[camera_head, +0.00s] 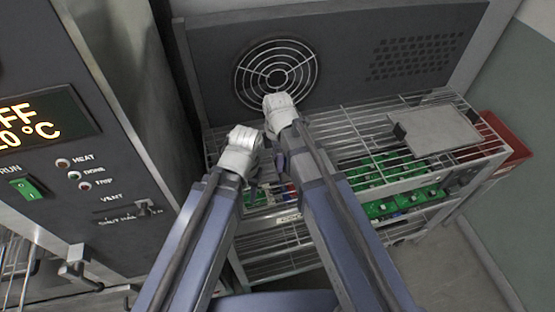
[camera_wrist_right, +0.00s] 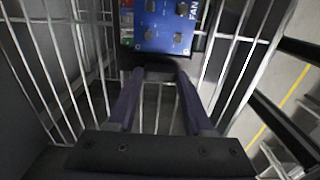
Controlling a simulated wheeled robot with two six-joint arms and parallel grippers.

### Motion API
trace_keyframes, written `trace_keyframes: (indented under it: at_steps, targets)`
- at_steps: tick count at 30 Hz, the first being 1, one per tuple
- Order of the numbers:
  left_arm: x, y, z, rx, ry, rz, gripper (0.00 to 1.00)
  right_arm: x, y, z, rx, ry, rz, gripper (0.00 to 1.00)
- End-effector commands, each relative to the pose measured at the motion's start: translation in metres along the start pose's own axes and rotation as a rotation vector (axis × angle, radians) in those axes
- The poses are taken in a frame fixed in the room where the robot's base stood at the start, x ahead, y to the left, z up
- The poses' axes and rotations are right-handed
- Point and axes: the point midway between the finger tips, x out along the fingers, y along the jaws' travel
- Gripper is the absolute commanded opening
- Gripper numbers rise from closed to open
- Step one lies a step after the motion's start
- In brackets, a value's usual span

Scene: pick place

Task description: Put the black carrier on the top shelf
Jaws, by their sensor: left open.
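In the right wrist view, the two fingers of my right gripper (camera_wrist_right: 160,82) stand on either side of a dark block, which looks like the near part of the black carrier (camera_wrist_right: 158,69). A blue panel (camera_wrist_right: 166,22) marked FAN, with several dark knobs, sits just beyond it. In the head view, my right gripper (camera_head: 285,150) is over the left part of the wire rack, and its arm hides most of what it holds. My left gripper (camera_head: 252,190) is lower and to the left, open, close beside it.
The wire rack (camera_head: 345,122) has a top shelf and lower shelves with several green items (camera_head: 385,205). A grey flat tray (camera_head: 438,130) lies on the top right, with a red bin (camera_head: 505,140) beside it. A grey oven cabinet (camera_head: 95,170) stands left.

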Motion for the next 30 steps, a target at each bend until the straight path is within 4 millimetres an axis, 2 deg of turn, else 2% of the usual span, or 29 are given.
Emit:
trace_keyframes:
  at_steps: [1, 7, 20, 26, 30]
  targets:
    - [-0.001, 0.0, 0.0, 0.0, 0.0, 0.0, 0.47, -0.001, 0.0, 0.0, 0.0, 0.0, 0.0, 0.58]
    - [-0.001, 0.0, 0.0, 0.0, 0.0, 0.0, 0.47, -0.001, 0.0, 0.0, 0.0, 0.0, 0.0, 0.79]
    - [-0.007, -0.001, 0.0, 0.0, 0.0, 0.0, 0.47, -0.007, 0.0, 0.0, 0.0, 0.0, 0.0, 0.79]
    - [-0.026, -0.003, 0.002, 0.001, 0.0, 0.0, 0.47, -0.026, 0.0, 0.0, 0.0, 0.0, 0.0, 0.79]
    - [-0.045, -0.004, 0.003, 0.001, 0.0, 0.0, 0.47, -0.045, 0.0, 0.0, 0.0, 0.0, 0.0, 0.79]
